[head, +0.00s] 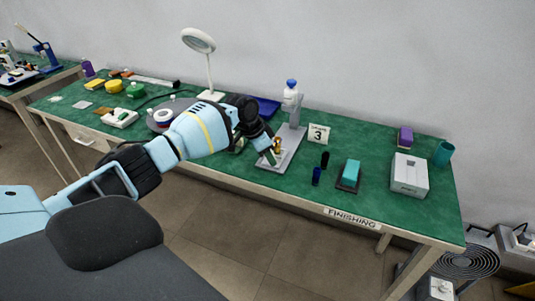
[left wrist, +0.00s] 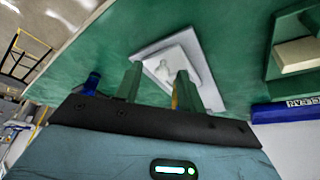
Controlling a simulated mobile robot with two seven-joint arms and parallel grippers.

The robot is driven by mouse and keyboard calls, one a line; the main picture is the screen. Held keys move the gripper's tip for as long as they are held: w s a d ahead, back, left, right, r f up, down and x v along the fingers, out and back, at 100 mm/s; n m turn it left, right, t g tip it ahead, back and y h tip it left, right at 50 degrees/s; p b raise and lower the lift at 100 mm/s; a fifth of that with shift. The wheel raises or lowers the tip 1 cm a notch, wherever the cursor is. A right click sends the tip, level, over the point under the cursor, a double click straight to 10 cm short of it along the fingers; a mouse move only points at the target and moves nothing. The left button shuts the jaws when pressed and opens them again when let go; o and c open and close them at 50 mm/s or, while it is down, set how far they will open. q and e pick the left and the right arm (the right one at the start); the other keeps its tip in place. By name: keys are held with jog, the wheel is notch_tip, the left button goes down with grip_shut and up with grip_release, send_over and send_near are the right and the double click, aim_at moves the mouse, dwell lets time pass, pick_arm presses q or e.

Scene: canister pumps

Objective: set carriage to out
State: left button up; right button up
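The pump stand at station 3 has a grey base plate (head: 268,166) on the green bench. A post carries a clear canister with a blue cap (head: 291,97) above it. A pale carriage (left wrist: 182,60) with a raised rounded shape lies on the base plate in the left wrist view. My left gripper (head: 271,157) reaches down over the plate, beside a small brass part (head: 277,144). In the left wrist view its green fingers (left wrist: 158,80) are apart with nothing visibly clamped between them. I cannot tell whether they touch the carriage. My right gripper is out of view.
A "3" sign (head: 318,134) stands right of the pump. Dark blue (head: 316,176) and black small cylinders, a teal block (head: 350,172) and a white box (head: 409,175) are farther right. A lamp (head: 205,60) and a blue tray (head: 264,106) are behind my arm.

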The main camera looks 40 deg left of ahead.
pick_arm(q)
jog(key=v, duration=0.7)
jog(key=shift+s+r+p, duration=0.15)
jog(key=shift+r+p, duration=0.2)
jog(key=shift+p, duration=0.1)
jog(key=shift+a, duration=0.1)
